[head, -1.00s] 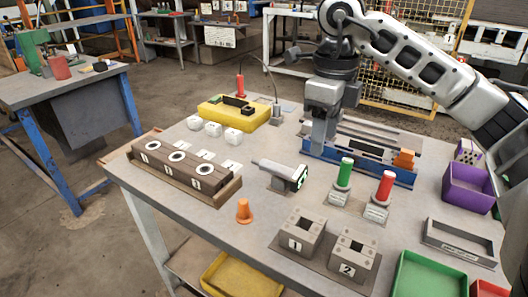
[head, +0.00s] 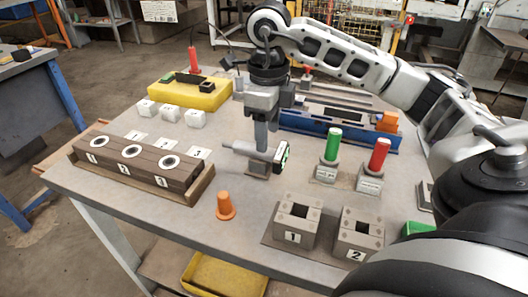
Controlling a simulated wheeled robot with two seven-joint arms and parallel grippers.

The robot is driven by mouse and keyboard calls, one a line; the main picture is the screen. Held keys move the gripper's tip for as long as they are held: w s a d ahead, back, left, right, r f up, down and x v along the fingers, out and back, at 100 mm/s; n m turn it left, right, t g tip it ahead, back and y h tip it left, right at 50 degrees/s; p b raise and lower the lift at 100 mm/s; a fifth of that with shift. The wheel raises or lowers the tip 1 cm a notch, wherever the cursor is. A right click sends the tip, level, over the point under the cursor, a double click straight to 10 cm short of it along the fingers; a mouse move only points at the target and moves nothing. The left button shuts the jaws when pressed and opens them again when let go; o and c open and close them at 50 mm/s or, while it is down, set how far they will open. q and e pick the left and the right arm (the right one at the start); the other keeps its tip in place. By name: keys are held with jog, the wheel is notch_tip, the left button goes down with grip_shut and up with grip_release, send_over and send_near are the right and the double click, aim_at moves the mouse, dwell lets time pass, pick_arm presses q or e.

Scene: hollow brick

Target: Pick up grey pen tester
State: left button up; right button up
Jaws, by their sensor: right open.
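A grey tool with a cylindrical body and a green-marked end face, which looks like the grey pen tester (head: 242,148), lies horizontally on a small stand (head: 258,172) in the middle of the table. My right gripper (head: 262,143) points straight down at its middle. The fingers reach the tool's height and overlap it in the picture. The gripper is open. Whether the fingers touch the tool cannot be told. My left gripper is not in view.
Green (head: 332,145) and red (head: 379,155) cylinders stand on bases to the right. A brown numbered block (head: 140,160) is left, a yellow case (head: 189,94) behind, and grey blocks (head: 296,222) in front right. My right arm hides the right side.

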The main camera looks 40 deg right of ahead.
aim_at(253, 150)
jog(key=shift+w+d+f, duration=0.1)
jog(key=shift+w+f, duration=0.05)
jog(key=shift+f, duration=0.75)
jog(key=shift+w+d+f, duration=0.1)
jog(key=shift+w+f, duration=0.1)
jog(key=shift+f, duration=0.75)
jog(key=shift+w+f, duration=0.15)
jog(key=shift+f, duration=0.75)
grip_shut()
